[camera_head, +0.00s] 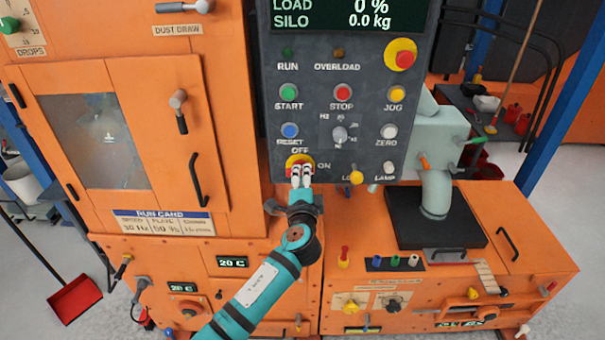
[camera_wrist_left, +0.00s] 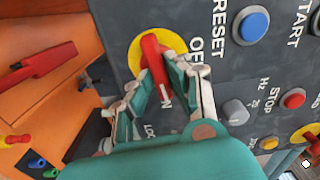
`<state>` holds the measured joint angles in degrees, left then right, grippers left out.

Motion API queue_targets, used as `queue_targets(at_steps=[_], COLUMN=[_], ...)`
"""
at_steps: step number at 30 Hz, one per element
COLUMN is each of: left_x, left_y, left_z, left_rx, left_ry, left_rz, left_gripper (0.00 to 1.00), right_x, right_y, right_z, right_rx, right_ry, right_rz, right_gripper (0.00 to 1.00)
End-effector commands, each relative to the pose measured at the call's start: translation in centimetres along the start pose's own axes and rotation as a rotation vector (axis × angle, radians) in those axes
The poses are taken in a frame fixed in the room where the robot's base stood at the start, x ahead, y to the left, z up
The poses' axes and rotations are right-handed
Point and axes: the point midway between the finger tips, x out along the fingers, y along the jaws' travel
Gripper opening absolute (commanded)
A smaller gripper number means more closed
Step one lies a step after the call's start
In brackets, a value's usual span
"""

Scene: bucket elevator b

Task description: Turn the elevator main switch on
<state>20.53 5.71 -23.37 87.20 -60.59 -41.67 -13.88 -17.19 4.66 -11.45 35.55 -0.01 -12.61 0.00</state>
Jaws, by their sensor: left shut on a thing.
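The main switch is a red handle on a round yellow plate (camera_head: 299,159), low on the grey control panel, with OFF printed above it and ON to its right. My left gripper (camera_head: 301,176) is at this switch and covers much of the handle. In the left wrist view the red handle (camera_wrist_left: 153,57) stands out from the yellow plate between the fingertips of my left gripper (camera_wrist_left: 155,75), which is shut on it. There its length runs roughly toward the partly covered ON label. My right gripper is not in view.
Just above are the blue RESET button (camera_head: 290,130), green START button (camera_head: 289,91) and a selector knob (camera_head: 340,134). A yellow lock knob (camera_head: 356,175) is close at right. A red and yellow emergency button (camera_head: 403,58) is higher up.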

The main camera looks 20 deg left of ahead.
Motion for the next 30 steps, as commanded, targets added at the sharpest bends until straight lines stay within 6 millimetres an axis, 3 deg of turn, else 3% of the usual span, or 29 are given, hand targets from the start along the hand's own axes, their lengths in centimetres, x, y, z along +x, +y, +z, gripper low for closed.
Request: queue_targets(at_steps=[9,25,26,30], left_x=[-0.04,-0.06,-0.06,-0.05], left_y=[0.14,0.25,0.25,0.23], left_z=[-0.06,-0.06,-0.06,-0.05], left_rx=[0.119,0.144,0.144,0.143], left_ry=[0.001,0.002,0.002,0.002], left_rz=[0.001,0.002,0.002,0.002], left_gripper=[0.0,0.0,0.17,0.36], right_x=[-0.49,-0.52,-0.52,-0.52], right_y=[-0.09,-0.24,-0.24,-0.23], right_z=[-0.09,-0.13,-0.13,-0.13], right_rx=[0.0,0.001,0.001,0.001], right_ry=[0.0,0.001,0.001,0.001], right_rz=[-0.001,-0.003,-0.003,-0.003], right_gripper=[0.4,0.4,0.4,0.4])
